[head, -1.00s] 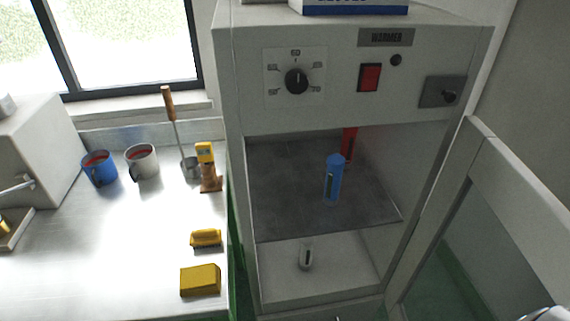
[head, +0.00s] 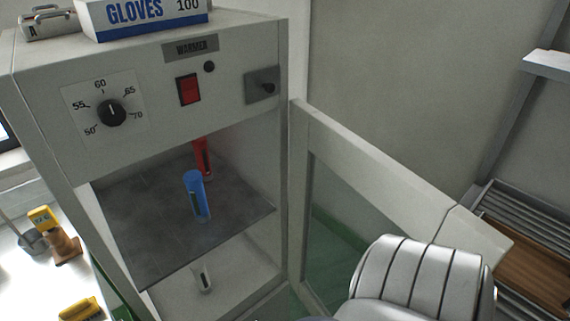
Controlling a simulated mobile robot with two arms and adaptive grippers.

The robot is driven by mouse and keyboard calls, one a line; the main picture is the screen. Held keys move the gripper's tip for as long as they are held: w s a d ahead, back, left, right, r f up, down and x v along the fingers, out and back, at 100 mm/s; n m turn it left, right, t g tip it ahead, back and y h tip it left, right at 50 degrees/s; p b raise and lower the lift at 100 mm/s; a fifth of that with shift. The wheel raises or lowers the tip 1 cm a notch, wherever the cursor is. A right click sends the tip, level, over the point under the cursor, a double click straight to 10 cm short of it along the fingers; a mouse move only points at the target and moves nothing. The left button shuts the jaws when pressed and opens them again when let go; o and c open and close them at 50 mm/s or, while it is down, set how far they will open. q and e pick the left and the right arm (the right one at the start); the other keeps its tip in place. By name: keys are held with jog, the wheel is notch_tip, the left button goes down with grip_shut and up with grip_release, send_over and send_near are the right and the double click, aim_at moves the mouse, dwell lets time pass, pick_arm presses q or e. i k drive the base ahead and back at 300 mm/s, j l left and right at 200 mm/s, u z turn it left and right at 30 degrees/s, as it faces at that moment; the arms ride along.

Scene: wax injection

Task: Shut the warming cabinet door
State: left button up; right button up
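The warming cabinet (head: 135,60) stands at the left and centre of the head view, labelled WARMER. Its door (head: 385,165), a pale frame around a glass pane, stands wide open, swung out to the right of the opening. A silver ribbed part, which looks like my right arm, is in front of the door's lower part and hides some of it. I cannot tell whether it touches the door. Neither gripper's fingers are in view.
A blue cylinder (head: 197,196) and a red one (head: 203,158) stand on the cabinet's shelf, with a pale one (head: 204,279) below. A GLOVES box (head: 145,18) and a metal case (head: 50,22) sit on top. A slatted rack (head: 530,235) is at the right.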

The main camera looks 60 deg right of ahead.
aim_at(425, 213)
jog(key=z, duration=0.95)
